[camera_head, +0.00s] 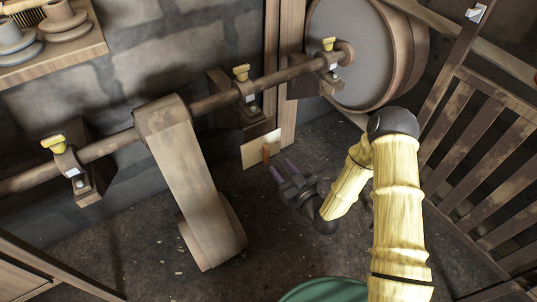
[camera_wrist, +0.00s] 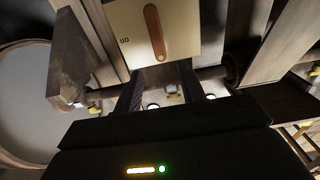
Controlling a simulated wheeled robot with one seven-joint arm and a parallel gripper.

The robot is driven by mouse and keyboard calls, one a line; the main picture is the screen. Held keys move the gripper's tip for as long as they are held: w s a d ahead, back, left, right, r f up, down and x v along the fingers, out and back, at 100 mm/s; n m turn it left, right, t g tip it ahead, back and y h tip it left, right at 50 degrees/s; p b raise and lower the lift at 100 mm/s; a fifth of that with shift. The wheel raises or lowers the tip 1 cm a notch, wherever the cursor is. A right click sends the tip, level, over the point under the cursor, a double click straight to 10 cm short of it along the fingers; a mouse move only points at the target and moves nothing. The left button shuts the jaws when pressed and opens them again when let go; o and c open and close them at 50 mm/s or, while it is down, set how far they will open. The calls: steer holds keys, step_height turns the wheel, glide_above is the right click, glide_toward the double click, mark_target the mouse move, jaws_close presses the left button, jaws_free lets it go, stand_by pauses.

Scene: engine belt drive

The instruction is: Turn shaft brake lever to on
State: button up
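The shaft brake lever (camera_head: 266,153) is a small orange-brown handle on a pale panel (camera_head: 252,156) below the shaft, at the wall. In the wrist view the lever (camera_wrist: 155,30) runs nearly upright, slightly tilted, on the panel (camera_wrist: 185,35). An upside-down label that seems to read "On" is left of the lever. My gripper (camera_head: 283,168) is in front of and a little below the panel, fingers pointing toward it. In the wrist view the fingers of my gripper (camera_wrist: 161,75) are apart, with nothing between them, and the lever's rounded end is just beyond them.
A long shaft (camera_head: 213,101) with yellow-topped bearing brackets runs above the panel. A wooden belt (camera_head: 185,165) hangs to the left. A large round pulley (camera_head: 350,50) is at upper right, slatted wooden railing (camera_head: 490,150) at right. A green round object (camera_head: 325,291) is at bottom. Floor between is open.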

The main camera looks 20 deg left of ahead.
mark_target(268, 151)
steer(key=b+x, duration=0.2)
steer(key=x, duration=0.6)
steer(key=shift+w+a, duration=0.15)
steer(key=shift+w, duration=0.05)
jaws_close()
